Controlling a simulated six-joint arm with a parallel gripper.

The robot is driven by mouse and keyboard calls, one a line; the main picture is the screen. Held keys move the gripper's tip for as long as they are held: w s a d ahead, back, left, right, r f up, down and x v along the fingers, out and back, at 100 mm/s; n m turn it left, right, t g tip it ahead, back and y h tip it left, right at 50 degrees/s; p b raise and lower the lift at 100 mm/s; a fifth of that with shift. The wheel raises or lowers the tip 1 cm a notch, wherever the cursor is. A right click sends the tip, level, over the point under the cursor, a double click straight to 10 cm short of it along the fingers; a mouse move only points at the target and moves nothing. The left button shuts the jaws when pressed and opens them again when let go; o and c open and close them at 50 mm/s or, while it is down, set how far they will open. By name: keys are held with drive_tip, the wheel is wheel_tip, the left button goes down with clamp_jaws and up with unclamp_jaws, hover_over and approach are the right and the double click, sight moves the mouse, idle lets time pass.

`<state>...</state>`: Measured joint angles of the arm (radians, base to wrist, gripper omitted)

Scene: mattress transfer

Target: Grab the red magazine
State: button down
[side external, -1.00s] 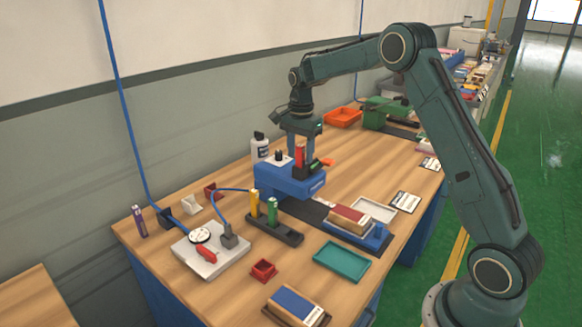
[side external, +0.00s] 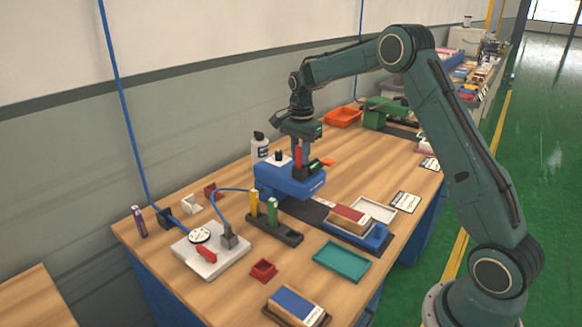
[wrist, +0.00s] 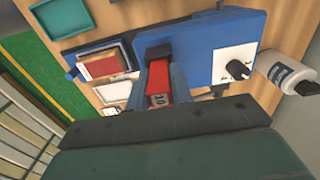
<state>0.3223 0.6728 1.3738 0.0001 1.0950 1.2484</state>
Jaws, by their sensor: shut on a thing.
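The red magazine (side external: 298,157) stands upright in a dark holder at the right end of the blue block (side external: 280,180). My gripper (side external: 300,150) points down from above, with its fingers around the magazine's upper part. In the wrist view, the red magazine (wrist: 160,82) sits between the two fingers (wrist: 163,88), which are shut on it. Its lower end is partly hidden by the holder, and I cannot tell whether it is lifted at all.
A white bottle (side external: 260,148) stands just behind the blue block. A rack (side external: 290,237) holds a yellow and a green upright piece in front. A teal tray (side external: 341,262), a red-topped box (side external: 350,217) and an orange tray (side external: 343,117) lie around.

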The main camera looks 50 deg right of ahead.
drive_tip(key=shift+r, duration=0.1)
wheel_tip(320, 180, up, 20)
idle(0.9)
idle(0.6)
